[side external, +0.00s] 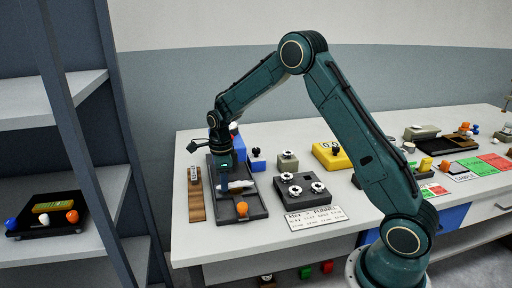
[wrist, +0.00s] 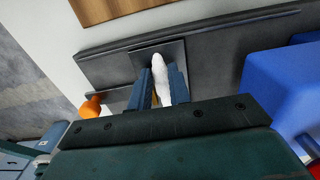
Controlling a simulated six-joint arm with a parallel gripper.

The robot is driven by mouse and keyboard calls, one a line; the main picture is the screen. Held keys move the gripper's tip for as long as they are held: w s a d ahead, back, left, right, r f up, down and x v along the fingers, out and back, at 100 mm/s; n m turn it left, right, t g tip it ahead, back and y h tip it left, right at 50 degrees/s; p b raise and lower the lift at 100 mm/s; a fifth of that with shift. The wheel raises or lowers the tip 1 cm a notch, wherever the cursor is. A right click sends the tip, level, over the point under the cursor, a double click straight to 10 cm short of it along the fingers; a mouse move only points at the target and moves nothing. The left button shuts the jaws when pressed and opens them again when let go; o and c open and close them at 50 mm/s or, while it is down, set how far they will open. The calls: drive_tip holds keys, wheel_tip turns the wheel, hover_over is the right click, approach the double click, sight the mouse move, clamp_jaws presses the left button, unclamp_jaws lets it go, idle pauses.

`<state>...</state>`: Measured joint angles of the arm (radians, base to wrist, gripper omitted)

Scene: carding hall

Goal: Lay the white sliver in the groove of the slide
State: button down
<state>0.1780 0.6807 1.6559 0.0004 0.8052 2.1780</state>
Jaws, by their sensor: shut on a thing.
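The white sliver (side external: 240,185) is a slim white piece low over the dark slide (side external: 255,207) in the side view. In the wrist view the sliver (wrist: 158,66) sits between the blue fingers of my gripper (wrist: 161,82), its far end sticking out past them. My gripper (side external: 225,172) points down over the slide and is shut on the sliver. The slide (wrist: 100,68) is a long dark plate with an orange knob (side external: 242,209) at its near end. I cannot tell whether the sliver touches the slide; the groove under it is mostly hidden.
A wooden strip (side external: 196,205) lies close left of the slide. Blue blocks (side external: 257,164) stand behind and right of it, one large in the wrist view (wrist: 285,85). A dark box with white dials (side external: 301,195) and a printed card (side external: 315,219) lie to the right.

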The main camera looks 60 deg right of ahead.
drive_tip(key=shift+f, duration=0.1)
drive_tip(key=c, duration=1.3)
unclamp_jaws()
wheel_tip(320, 180, up, 12)
drive_tip(key=shift+r, duration=0.2)
